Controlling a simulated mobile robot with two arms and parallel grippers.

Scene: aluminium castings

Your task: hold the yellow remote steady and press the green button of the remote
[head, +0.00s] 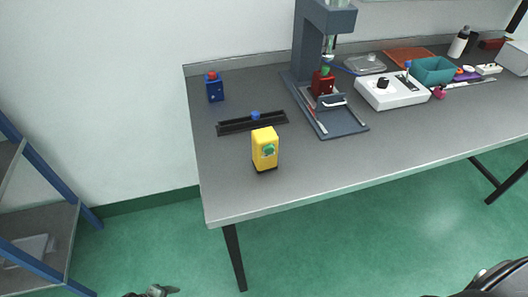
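The yellow remote (262,138) stands upright on the grey table near its front left corner, on a dark base. Its green button (270,150) is on the side facing me, towards the right. My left gripper (158,291) only just shows at the bottom edge, below and left of the table and well away from the remote. Its fingers are too small and cut off to tell whether they are open. My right gripper is not in view. Nothing touches the remote.
A black rail with a blue knob (255,115) lies behind the remote. A blue box with a red button (214,88) stands at the back left. A press stand (345,125) and a white control box (392,92) are to the right. The table front is clear.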

